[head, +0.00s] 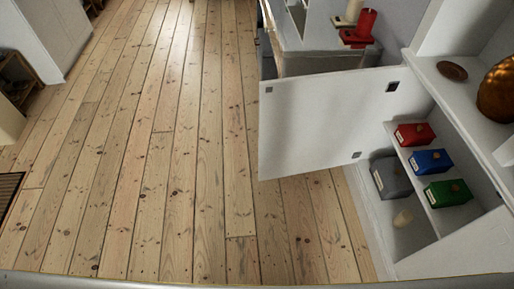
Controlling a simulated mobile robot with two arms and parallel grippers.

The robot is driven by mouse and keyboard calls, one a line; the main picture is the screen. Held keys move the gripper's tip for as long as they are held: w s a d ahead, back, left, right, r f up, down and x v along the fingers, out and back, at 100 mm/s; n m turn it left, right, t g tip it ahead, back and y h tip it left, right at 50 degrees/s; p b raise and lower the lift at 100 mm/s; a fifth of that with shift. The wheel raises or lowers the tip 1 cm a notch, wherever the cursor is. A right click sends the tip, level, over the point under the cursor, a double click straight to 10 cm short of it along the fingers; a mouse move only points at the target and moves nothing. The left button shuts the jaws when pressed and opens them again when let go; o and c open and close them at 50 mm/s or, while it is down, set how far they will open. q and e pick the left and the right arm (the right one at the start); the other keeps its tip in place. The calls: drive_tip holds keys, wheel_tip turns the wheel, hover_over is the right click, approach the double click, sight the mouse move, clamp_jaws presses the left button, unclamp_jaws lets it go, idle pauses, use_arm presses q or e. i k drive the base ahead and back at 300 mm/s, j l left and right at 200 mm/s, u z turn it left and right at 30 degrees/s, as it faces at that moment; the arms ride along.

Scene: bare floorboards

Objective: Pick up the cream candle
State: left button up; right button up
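Neither of my grippers is in view.
The white cabinet door (325,115) stands open over the floor. Red (414,134), blue (430,161) and green (448,193) boxes sit on the cabinet shelf, with a grey box (391,178) lower. The floorboards (150,160) at left and centre are clear.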

sight(406, 216)
drive_tip(key=z, duration=1.75)
drive_tip(key=i+j, duration=0.05)
